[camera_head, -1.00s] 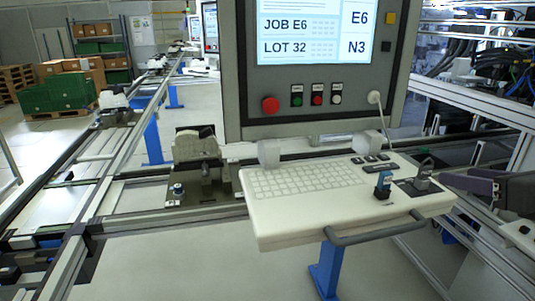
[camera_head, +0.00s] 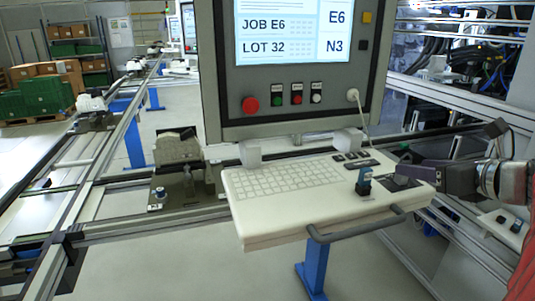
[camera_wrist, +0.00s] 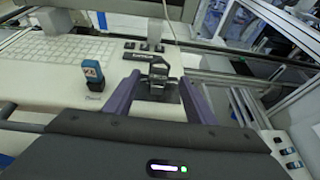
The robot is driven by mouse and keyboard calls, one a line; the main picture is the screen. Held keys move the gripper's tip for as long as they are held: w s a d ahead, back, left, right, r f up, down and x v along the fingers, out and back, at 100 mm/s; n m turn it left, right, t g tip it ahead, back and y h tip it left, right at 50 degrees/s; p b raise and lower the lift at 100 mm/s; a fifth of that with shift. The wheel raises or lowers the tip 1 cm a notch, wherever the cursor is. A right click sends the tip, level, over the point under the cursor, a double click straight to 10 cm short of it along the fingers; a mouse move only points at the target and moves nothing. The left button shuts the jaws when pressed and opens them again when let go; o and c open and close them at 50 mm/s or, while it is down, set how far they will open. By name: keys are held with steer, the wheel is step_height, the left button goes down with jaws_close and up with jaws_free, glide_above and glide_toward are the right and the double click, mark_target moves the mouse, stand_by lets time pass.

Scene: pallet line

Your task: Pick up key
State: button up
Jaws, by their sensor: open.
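My gripper (camera_wrist: 158,84) is open, its two purple fingers on either side of a small dark metal piece, which seems to be the key (camera_wrist: 158,68). The piece stands on a dark square plate at the right end of the white keyboard console (camera_wrist: 40,88). I cannot tell whether the fingers touch it. In the head view my gripper (camera_head: 422,177) reaches in from the right over that plate (camera_head: 392,183) and hides most of the piece.
A grey monitor housing (camera_head: 290,110) with a red button rises behind the console. A dark handle bar (camera_head: 355,228) runs along the console's front edge. A white cable (camera_head: 358,112) hangs at the housing's right. Metal framing (camera_head: 470,55) stands at the right.

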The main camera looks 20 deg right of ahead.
steer(key=shift+x, duration=2.55)
steer(key=shift+a, duration=0.15)
steer(key=c, duration=1.1)
